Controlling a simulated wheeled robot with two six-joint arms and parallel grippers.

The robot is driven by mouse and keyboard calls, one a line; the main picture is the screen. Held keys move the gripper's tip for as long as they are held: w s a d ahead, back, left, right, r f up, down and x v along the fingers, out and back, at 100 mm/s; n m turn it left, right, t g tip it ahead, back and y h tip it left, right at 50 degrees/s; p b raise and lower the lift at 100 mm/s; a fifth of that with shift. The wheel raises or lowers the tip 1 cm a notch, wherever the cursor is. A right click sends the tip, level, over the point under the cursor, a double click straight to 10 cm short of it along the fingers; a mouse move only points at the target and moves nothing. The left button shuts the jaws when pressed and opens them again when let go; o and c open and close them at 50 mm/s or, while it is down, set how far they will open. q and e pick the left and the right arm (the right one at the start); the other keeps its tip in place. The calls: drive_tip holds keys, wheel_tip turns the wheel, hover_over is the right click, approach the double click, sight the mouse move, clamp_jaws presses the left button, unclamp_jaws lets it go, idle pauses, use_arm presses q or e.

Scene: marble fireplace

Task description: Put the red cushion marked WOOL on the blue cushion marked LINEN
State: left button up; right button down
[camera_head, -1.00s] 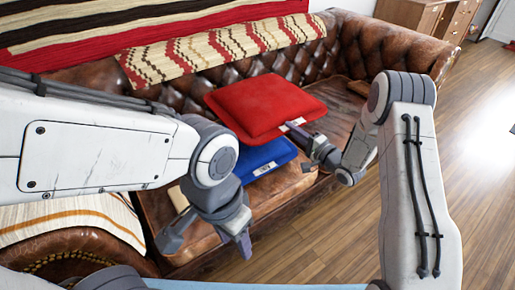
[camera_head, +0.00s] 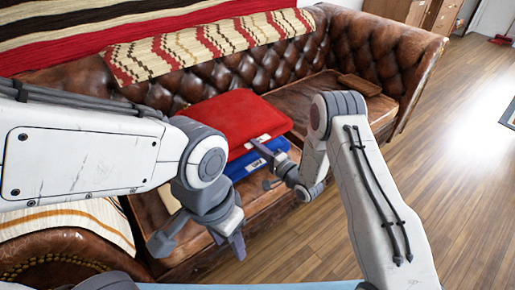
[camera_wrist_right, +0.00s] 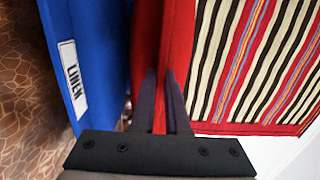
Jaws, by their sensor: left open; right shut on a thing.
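The red cushion (camera_head: 232,113) is over the blue cushion (camera_head: 266,157) on the sofa seat. A white label shows on its near edge, too small to read in the head view. My right gripper (camera_head: 262,166) is shut on the red cushion's near edge. In the right wrist view its fingers (camera_wrist_right: 160,95) pinch the red cushion (camera_wrist_right: 178,40), and the blue cushion (camera_wrist_right: 93,50) with its LINEN label is at left. I cannot tell if the cushions touch all along. My left gripper (camera_head: 200,243) is open and empty in front of the seat.
The brown leather sofa (camera_head: 400,60) has a tufted back and a striped throw (camera_head: 200,50). A brown item (camera_head: 360,84) lies on the right seat. A striped cloth (camera_head: 70,222) covers the near left arm. Wooden floor (camera_head: 440,160) is clear at right.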

drive_tip(key=shift+r, duration=0.15)
drive_tip(key=c, duration=0.9)
unclamp_jaws()
drive_tip(key=shift+f, duration=0.2)
